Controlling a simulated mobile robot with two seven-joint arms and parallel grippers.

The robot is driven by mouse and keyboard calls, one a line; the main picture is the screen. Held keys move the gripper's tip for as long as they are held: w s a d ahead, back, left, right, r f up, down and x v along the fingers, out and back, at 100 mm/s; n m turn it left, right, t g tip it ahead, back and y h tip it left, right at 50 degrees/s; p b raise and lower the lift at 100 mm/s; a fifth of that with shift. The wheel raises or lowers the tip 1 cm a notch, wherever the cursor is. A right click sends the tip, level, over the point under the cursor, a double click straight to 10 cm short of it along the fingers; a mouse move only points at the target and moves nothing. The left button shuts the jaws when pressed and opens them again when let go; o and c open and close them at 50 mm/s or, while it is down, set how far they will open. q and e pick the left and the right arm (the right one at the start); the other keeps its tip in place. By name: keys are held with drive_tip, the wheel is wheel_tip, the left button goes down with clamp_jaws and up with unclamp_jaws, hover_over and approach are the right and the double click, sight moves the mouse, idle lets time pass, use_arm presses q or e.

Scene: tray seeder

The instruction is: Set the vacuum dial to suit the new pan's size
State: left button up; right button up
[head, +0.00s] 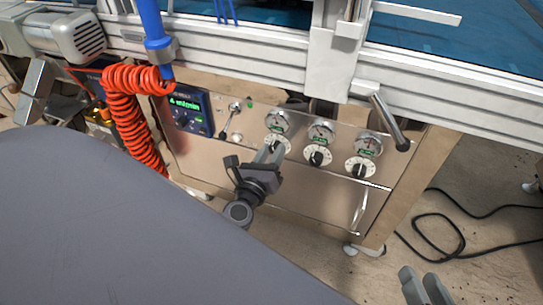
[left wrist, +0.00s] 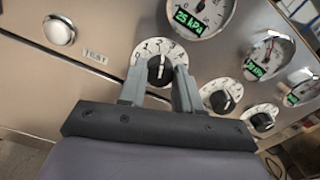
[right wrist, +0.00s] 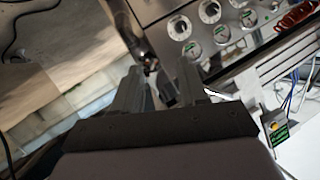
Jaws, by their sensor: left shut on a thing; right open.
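A steel panel (head: 225,155) carries three white dials with black knobs, each below a round gauge. My left gripper (head: 270,151) is at the leftmost dial (head: 284,141). In the left wrist view its fingers (left wrist: 160,85) are shut on that dial's black knob (left wrist: 160,69), one on each side. The gauge above it (left wrist: 201,14) shows a green 25 kPa readout. The middle dial (head: 317,156) and right dial (head: 360,167) are untouched. My right gripper (head: 427,287) is open and empty, low at the right, away from the panel. No pan can be made out.
A dark control box (head: 188,112) with green text and a small lever switch (head: 232,118) sit left of the gauges. A coiled orange hose (head: 135,115) hangs further left. A bar handle (head: 390,122) juts out at upper right. A black cable (head: 455,240) lies on the floor.

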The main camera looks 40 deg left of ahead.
use_arm(q)
drive_tip(key=shift+n+b, duration=0.5)
drive_tip(key=shift+n, duration=0.6)
drive_tip(key=o, duration=1)
drive_tip(key=shift+o, duration=0.2)
drive_tip(key=p+v, duration=0.1)
drive_tip(key=v, duration=0.6)
